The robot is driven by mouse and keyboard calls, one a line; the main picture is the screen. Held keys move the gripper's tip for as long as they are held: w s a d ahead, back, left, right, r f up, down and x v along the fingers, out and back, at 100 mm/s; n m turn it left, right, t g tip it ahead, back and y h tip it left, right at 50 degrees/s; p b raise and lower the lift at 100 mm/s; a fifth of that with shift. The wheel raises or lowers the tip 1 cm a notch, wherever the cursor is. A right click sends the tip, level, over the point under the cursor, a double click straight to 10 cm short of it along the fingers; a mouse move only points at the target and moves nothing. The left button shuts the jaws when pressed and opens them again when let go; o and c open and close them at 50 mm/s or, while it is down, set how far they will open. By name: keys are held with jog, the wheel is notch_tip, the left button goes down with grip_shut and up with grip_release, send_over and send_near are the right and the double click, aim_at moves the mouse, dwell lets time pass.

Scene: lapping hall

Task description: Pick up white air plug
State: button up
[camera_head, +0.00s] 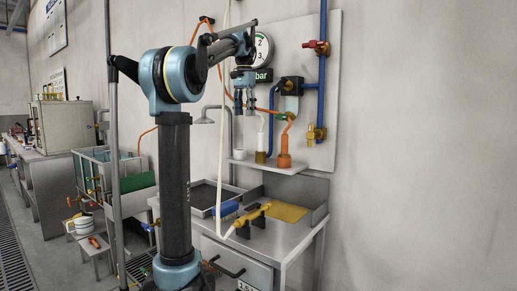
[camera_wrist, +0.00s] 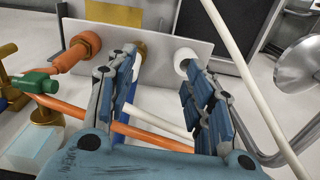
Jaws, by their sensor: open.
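The white air plug (camera_head: 262,141) stands upright on the small wall shelf in the head view, above a brass-coloured base (camera_head: 260,157). A thin white hose leads from its top. My gripper (camera_head: 245,108) is above and slightly left of it, fingers pointing down, open and apart from it. In the wrist view my gripper (camera_wrist: 160,70) has its fingers spread. A white ring-shaped end (camera_wrist: 185,56) shows by the right finger; I cannot tell whether it is the plug. The left finger partly hides a brass piece (camera_wrist: 137,48).
An orange plug (camera_head: 285,152) with an orange hose stands to the right on the shelf (camera_head: 240,162). Blue pipes (camera_head: 322,80) and valves are on the wall panel (camera_head: 330,40). A long white hose (camera_wrist: 265,110) crosses the wrist view near a shower head (camera_wrist: 303,62).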

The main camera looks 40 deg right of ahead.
jog(key=s+d+r+m, duration=0.2)
jog(key=d, duration=0.4)
send_over(261, 143)
jog(key=w+d, duration=0.1)
notch_tip(261, 143, down, 12)
jog(key=shift+r, duration=0.15)
jog(key=shift+w+a+f, duration=0.1)
jog(key=shift+w+f, duration=0.05)
jog(key=shift+f, duration=2.45)
grip_shut()
